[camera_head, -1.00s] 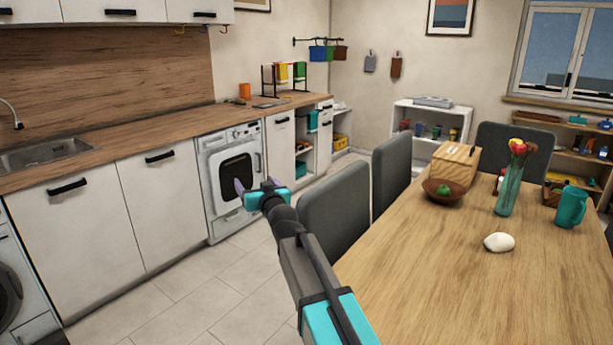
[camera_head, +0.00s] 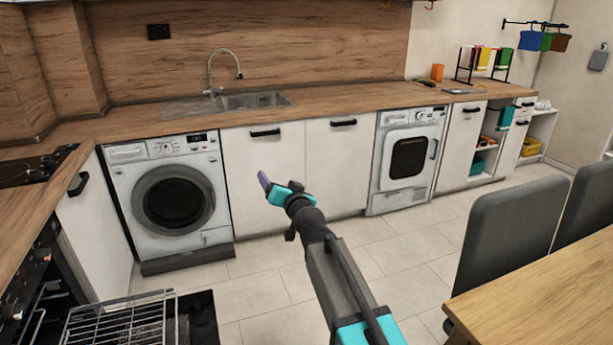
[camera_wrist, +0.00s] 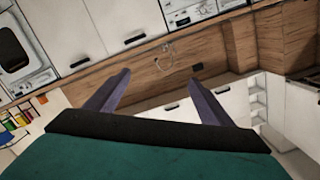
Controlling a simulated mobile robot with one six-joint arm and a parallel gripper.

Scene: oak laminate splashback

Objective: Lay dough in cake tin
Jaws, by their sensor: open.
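My gripper (camera_head: 268,184) is out in front of me in the head view, above the floor and before the white cabinets. In the wrist view its two purple fingers (camera_wrist: 158,84) are spread apart with nothing between them. No dough and no cake tin show in either current view.
A washing machine (camera_head: 173,197), a sink (camera_head: 255,101) and a second white appliance (camera_head: 408,158) line the wooden counter (camera_head: 350,105). An open oven with a wire rack (camera_head: 120,325) is at lower left. Grey chairs (camera_head: 512,230) and a wooden table (camera_head: 560,305) are at right. Tiled floor (camera_head: 265,295) between is clear.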

